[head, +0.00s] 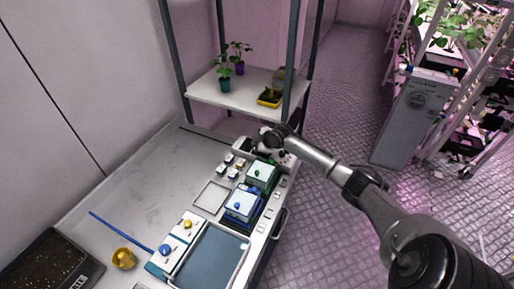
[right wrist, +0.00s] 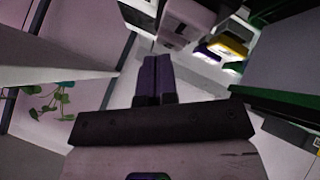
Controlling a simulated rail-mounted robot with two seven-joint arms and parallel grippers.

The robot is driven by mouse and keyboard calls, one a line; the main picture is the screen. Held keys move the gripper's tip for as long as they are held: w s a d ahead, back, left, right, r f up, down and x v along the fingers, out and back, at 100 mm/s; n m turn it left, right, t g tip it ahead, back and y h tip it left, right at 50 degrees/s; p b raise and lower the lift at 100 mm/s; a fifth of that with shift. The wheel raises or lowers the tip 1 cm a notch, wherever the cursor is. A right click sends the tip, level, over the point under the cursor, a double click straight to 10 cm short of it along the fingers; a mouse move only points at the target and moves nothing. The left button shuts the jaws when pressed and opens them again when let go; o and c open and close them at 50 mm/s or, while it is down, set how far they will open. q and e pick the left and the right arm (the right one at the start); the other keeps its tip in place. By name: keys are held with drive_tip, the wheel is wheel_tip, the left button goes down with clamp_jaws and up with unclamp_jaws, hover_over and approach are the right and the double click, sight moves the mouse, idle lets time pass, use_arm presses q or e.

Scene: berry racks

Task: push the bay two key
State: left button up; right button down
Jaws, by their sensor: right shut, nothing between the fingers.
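My right arm reaches in from the right, and my right gripper (head: 266,150) is at the far end of the bench, partly hidden by its own wrist. In the right wrist view its two dark fingers (right wrist: 153,80) are together with nothing between them. Just past the fingertips are white box-shaped parts (right wrist: 182,22); I cannot tell whether they touch. Small pale squares (head: 268,211) run along the bench's right edge beside the green-based box (head: 262,174) and the blue-based box (head: 242,206). I cannot read which one is the bay two key. My left gripper is not in view.
A shelf (head: 215,98) with potted plants rises behind the bench. A blue tray (head: 207,262), a yellow cup (head: 123,259) and a blue rod (head: 119,230) are nearer. The bench's left middle is clear.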

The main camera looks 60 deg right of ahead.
drive_tip(key=shift+r, duration=0.4)
wheel_tip(320, 180, up, 4)
drive_tip(key=p, duration=0.4)
wheel_tip(320, 180, up, 2)
drive_tip(key=shift+p, duration=1)
